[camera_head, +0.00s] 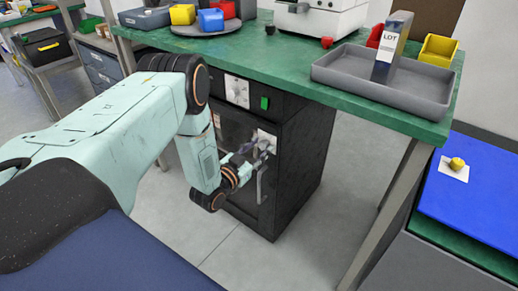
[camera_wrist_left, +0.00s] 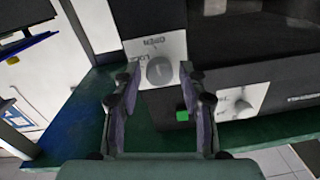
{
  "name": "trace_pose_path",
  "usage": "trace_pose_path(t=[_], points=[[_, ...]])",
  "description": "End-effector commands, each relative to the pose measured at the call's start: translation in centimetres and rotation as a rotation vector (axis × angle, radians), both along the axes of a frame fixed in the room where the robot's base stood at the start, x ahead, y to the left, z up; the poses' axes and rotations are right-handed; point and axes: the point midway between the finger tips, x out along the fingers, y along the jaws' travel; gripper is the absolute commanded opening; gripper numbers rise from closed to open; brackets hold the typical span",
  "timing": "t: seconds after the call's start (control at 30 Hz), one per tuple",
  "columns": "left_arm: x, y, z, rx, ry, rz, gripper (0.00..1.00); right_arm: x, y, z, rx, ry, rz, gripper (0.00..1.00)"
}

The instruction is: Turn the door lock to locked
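The door lock is a grey round knob (camera_wrist_left: 159,71) on a pale plate (camera_wrist_left: 150,49) marked OPEN and, partly hidden, LOCK. In the head view the lock plate (camera_head: 267,139) is on the front of the black cabinet (camera_head: 300,150) under the green bench. My left gripper (camera_wrist_left: 160,78) is open, with one finger on each side of the knob in the wrist view; I cannot tell whether they touch it. In the head view my left gripper (camera_head: 252,156) is at the cabinet front, partly covering the plate. The knob's setting is unclear. My right gripper is out of view.
A vertical door handle (camera_head: 260,186) is just below the lock. A dial plate (camera_head: 237,91) and green button (camera_head: 264,103) are above it. The green bench top (camera_head: 290,55) overhangs the cabinet and carries a grey tray (camera_head: 400,100). Floor to the cabinet's right is clear.

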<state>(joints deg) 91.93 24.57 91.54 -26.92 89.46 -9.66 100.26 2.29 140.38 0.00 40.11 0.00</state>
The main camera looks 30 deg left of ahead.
Motion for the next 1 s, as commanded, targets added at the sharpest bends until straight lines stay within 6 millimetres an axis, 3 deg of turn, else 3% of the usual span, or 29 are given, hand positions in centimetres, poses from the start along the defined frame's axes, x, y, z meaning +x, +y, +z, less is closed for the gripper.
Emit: trace_pose_path(t=[0.43, 0.77, 1.0], points=[[-0.03, -0.07, -0.02, 0.000, 0.000, 0.000, 0.01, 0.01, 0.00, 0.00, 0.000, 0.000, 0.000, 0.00], [-0.03, -0.05, -0.01, -0.033, 0.002, 0.000, 0.00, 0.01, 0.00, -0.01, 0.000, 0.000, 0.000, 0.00], [-0.02, 0.00, 0.03, -0.167, 0.012, 0.001, 0.00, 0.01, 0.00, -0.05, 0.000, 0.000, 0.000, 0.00]])
